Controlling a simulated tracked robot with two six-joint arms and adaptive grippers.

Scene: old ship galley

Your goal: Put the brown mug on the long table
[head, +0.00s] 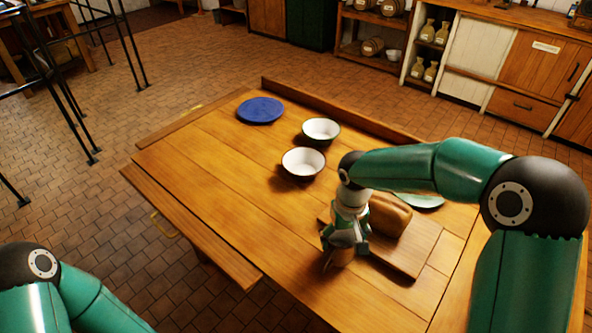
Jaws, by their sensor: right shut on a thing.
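My right gripper (345,238) points down over the long wooden table (215,165), near its front middle. It is shut on a small brown thing (342,258), which looks like the brown mug. The fingers hide most of it. It is at or just above the tabletop, beside the left edge of a cutting board; I cannot tell whether it touches the table. My left arm shows at the lower left, but its gripper is out of view.
A bread loaf (390,215) lies on the cutting board (408,262). Two white bowls (303,162) (321,129) and a blue plate (260,110) stand farther back. A pale plate (425,201) is partly hidden behind my right arm. The table's left part is clear.

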